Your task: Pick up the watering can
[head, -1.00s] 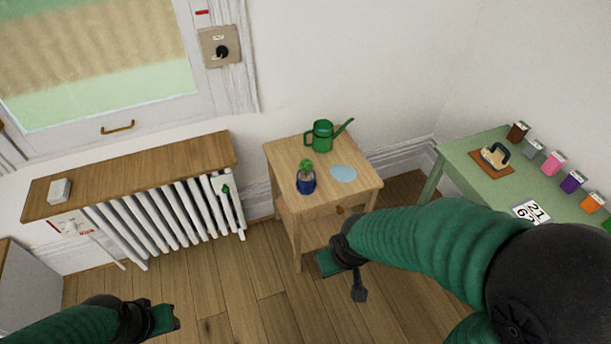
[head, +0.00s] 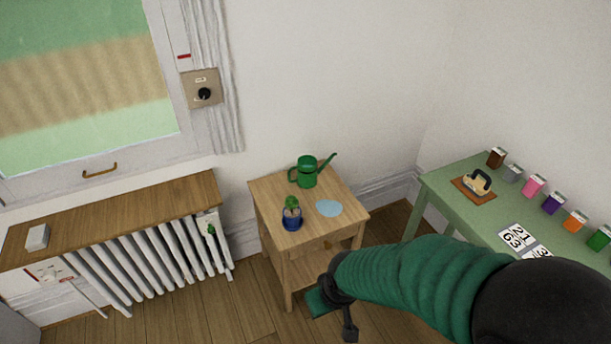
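The green watering can (head: 307,173) stands upright at the back of the small wooden table (head: 270,203) in the head view. Its spout points right and its handle is on the left. My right gripper (head: 318,301) is low in front of the table's front legs, below the tabletop and well away from the can. Its fingers are too hidden and small to tell whether they are open. My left gripper is out of the frame.
A blue pot with a plant (head: 292,214) and a light blue disc (head: 328,208) share the tabletop. A radiator with a wooden shelf (head: 120,215) is to the left. A green table (head: 450,190) with several small boxes is to the right.

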